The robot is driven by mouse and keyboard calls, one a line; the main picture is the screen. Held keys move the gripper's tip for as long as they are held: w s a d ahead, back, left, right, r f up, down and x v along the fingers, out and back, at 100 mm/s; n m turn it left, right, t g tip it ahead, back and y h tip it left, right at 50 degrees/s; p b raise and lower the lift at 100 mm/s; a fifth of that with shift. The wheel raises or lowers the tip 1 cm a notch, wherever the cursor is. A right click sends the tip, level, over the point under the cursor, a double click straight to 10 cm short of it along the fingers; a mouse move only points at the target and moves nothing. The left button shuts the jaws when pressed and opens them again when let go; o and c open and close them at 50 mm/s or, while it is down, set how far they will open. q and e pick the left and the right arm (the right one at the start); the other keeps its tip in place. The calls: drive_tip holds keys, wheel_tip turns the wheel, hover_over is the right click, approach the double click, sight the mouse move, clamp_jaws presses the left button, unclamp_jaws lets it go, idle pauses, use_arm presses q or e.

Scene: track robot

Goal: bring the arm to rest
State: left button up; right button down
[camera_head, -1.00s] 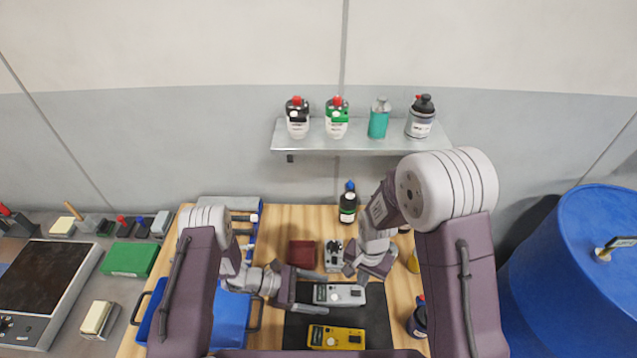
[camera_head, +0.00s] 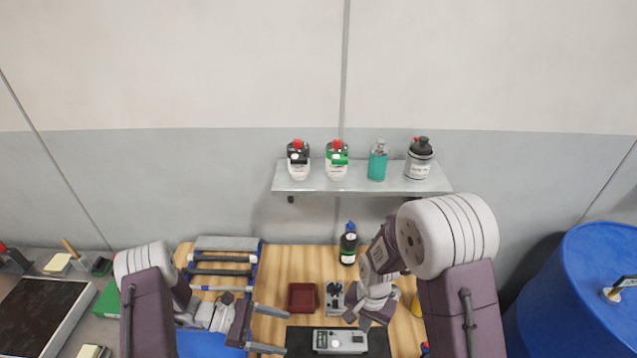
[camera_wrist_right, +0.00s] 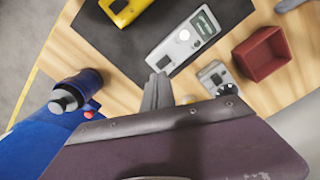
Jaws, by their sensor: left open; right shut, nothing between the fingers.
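My left gripper (camera_head: 268,328) is open and empty in the head view, its two fingers pointing right over the table, left of the grey meter. My right gripper (camera_head: 365,317) hangs above the right part of the table, close to the small grey device. In the right wrist view, my right gripper (camera_wrist_right: 158,90) is shut with its fingers together and nothing between them. Its fingertips lie, in that picture, just below the grey meter (camera_wrist_right: 185,42).
A wooden table (camera_head: 300,258) holds a dark mat (camera_head: 298,342), the grey meter, a dark red box (camera_head: 302,297), a small grey device (camera_head: 334,297) and a dark bottle (camera_head: 348,245). A shelf (camera_head: 360,187) with several bottles is behind. A blue barrel (camera_head: 580,290) stands right.

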use_arm(q)
drive_tip(key=shift+d, duration=0.15)
drive_tip(key=w+d+r+m+g+y, duration=0.1)
drive_tip(key=w+d+r+m+y, duration=0.15)
drive_tip(key=r+m, duration=0.45)
drive_tip(key=s+d+r+m+g+y+b, duration=0.1)
drive_tip(key=s+r+m+g+y+b, duration=0.15)
drive_tip(key=s+r, duration=0.35)
use_arm(e)
drive_tip(key=d+r+t+p, duration=0.1)
drive_tip(key=d+r+t, duration=0.1)
drive_tip(key=d+r, duration=0.35)
use_arm(q)
drive_tip(key=s+a+m+t+y, duration=0.4)
drive_tip(key=a+m+y, duration=0.4)
drive_tip(key=a, duration=0.2)
drive_tip(key=shift+a+t, duration=0.3)
drive_tip(key=shift+t, duration=0.15)
use_arm(e)
drive_tip(key=s+r+n, duration=0.2)
drive_tip(key=s+n, duration=0.4)
drive_tip(key=s, duration=0.1)
drive_tip(key=shift+s+d+r+g, duration=0.15)
drive_tip(key=shift+d+g, duration=0.15)
drive_tip(key=shift+g, duration=0.1)
use_arm(q)
drive_tip(key=shift+s, duration=0.25)
use_arm(e)
drive_tip(key=shift+s+r, duration=0.1)
drive_tip(key=shift+s, duration=0.05)
